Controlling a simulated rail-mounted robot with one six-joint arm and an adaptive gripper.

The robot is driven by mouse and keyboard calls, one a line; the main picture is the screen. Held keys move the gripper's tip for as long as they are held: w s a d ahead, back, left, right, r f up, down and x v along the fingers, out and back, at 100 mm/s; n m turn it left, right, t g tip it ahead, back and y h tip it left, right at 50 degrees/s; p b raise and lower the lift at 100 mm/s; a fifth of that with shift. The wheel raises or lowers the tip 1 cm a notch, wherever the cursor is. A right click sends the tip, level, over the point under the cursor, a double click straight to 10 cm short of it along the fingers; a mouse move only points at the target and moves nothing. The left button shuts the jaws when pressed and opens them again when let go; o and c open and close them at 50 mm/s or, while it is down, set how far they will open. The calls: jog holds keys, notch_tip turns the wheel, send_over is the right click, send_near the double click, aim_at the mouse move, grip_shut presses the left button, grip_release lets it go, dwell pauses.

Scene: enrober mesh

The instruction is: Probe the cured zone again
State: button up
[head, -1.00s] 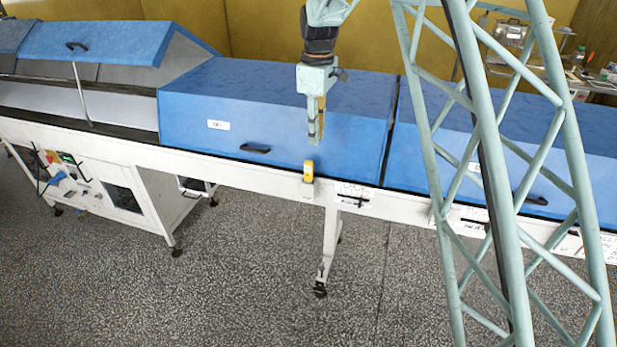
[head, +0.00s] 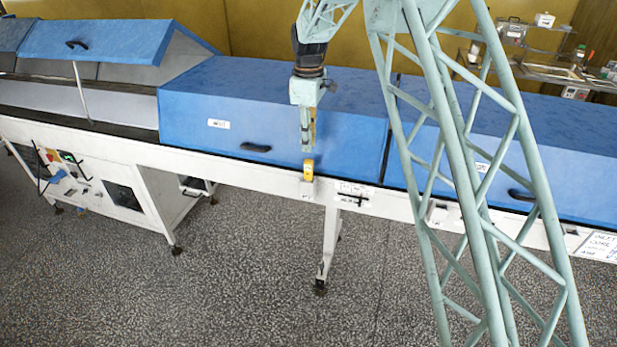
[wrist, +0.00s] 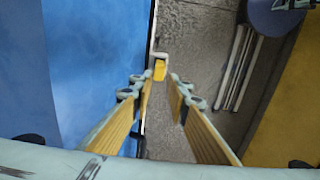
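A small yellow piece (head: 308,169), possibly the probe's handle, stands upright in a white holder on the front rail of the conveyor line. It also shows in the wrist view (wrist: 160,70), just beyond the fingertips. My gripper (head: 308,148) is above it, pointing down, close to it and apparently not around it. In the wrist view, my gripper (wrist: 161,88) is open, with a gap between its yellow-padded fingers and nothing held. The middle blue hood (head: 270,110) is closed behind the holder. I cannot tell which section is the cured zone.
The left blue hood (head: 95,42) is propped open on a rod. White cards (head: 355,188) are on the rail right of the yellow piece; their writing is unreadable. A stool (wrist: 277,14) stands on the floor. A shelf (head: 545,65) is at the back right. The front floor is clear.

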aim_at(309, 161)
jog(key=shift+f, duration=4.05)
jog(key=shift+f, duration=0.1)
jog(key=shift+w+f, duration=0.1)
jog(key=shift+f, duration=2.4)
grip_shut()
jog(key=shift+r, duration=5.05)
